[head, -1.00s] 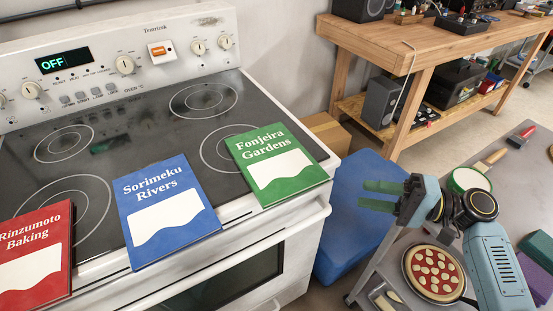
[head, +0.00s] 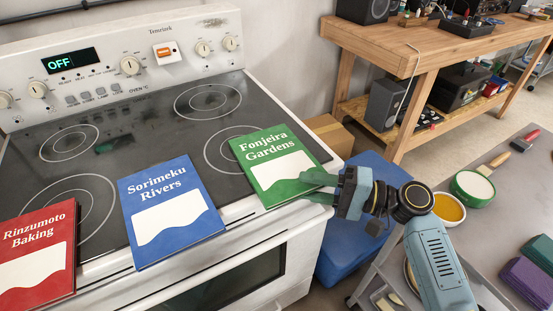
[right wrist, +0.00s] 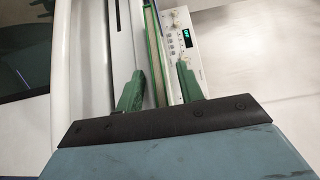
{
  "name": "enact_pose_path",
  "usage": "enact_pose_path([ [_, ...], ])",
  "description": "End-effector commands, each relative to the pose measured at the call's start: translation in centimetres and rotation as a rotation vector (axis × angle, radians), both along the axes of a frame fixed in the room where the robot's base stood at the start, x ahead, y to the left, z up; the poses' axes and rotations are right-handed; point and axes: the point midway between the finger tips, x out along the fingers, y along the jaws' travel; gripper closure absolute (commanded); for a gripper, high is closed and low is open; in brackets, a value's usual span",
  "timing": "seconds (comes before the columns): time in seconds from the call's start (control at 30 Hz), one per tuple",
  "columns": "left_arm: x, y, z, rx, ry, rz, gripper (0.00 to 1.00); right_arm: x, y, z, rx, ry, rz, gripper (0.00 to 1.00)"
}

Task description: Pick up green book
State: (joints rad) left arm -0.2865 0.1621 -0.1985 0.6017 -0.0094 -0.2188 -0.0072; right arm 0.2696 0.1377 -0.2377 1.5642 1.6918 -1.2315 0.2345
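The green book "Fonjeira Gardens" (head: 277,168) lies flat at the front right of the stove top, its near edge reaching the stove's front rim. My right gripper (head: 312,187) is at the book's right front corner, one green finger above the cover and one lower. In the right wrist view, the book shows edge-on (right wrist: 154,60) between the two open fingers (right wrist: 160,78), with a visible gap to the right finger. Contact with the left finger is hard to tell. My left gripper is in neither view.
A blue book (head: 170,210) and a red book (head: 38,255) lie to the left on the stove (head: 110,145). A blue box (head: 345,255) stands on the floor beside the stove. A grey cart (head: 500,200) at right holds a green bowl (head: 472,186), a brush and folded cloths.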

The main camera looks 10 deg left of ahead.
Motion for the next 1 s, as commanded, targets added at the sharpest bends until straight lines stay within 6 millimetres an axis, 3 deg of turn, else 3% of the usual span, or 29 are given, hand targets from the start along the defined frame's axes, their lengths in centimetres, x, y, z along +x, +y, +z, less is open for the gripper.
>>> enact_pose_path([
  [0.23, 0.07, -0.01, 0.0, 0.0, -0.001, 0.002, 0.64, 0.07, 0.32, -0.02, -0.001, 0.0, -0.001, 0.64],
  [0.5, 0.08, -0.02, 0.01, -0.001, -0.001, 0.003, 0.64, 0.06, 0.3, -0.03, -0.001, 0.0, -0.001, 0.99],
  [1.0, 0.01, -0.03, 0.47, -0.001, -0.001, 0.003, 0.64, 0.08, 0.28, 0.59, 0.001, -0.001, -0.001, 1.0],
])
